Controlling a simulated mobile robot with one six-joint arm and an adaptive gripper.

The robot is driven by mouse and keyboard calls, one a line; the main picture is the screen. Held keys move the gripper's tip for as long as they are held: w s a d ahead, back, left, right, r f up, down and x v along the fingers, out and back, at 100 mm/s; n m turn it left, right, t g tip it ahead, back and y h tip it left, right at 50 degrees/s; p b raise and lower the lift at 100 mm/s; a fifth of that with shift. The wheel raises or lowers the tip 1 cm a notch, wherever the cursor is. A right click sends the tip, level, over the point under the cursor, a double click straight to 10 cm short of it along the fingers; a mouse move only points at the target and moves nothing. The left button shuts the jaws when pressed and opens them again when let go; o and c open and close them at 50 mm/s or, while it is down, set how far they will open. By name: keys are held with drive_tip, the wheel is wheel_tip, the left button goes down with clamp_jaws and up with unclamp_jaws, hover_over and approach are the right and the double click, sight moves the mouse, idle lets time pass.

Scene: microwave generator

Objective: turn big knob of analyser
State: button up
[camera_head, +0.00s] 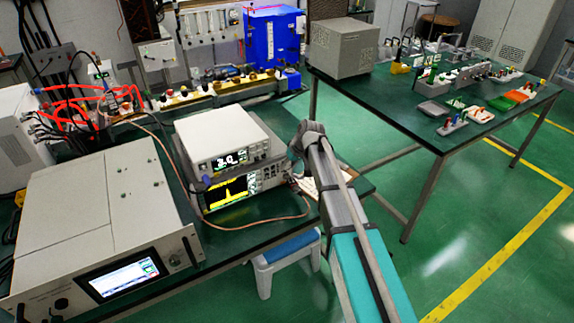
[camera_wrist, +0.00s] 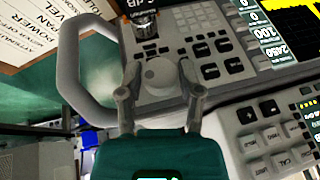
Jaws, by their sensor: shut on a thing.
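The analyser is the lower instrument of a stacked pair, with a yellow trace on its dark screen (camera_head: 228,190). In the wrist view its front panel (camera_wrist: 235,85) shows sideways, with many keys. Its big knob (camera_wrist: 157,71) is a pale round knob at the middle of that view. My gripper (camera_wrist: 157,82) has one finger on each side of the knob and is shut on it. In the head view my gripper (camera_head: 297,158) is at the right end of the analyser's front. The knob is hidden there by my arm.
A white instrument (camera_head: 221,143) with a lit display sits on the analyser. A grey handle (camera_wrist: 72,70) stands beside the panel, close to my gripper. A large generator box (camera_head: 105,215) is at the left. A blue-topped stool (camera_head: 285,250) is below the bench.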

clamp_jaws()
drive_tip(key=shift+w+d+f+m+g+y+b, duration=0.15)
drive_tip(key=shift+g+y+b, duration=0.25)
drive_tip(key=shift+y+b, duration=0.2)
drive_tip(key=shift+s+a+f+m+g+y+b, duration=0.15)
drive_tip(key=shift+g+y+b, duration=0.3)
drive_tip(key=shift+y, duration=0.25)
drive_tip(key=shift+d+r+y, duration=0.1)
drive_tip(key=shift+r+y, duration=0.1)
drive_tip(key=shift+y, duration=0.1)
drive_tip(key=o, duration=1)
unclamp_jaws()
drive_tip(key=shift+o, duration=0.3)
drive_tip(key=shift+w, duration=0.1)
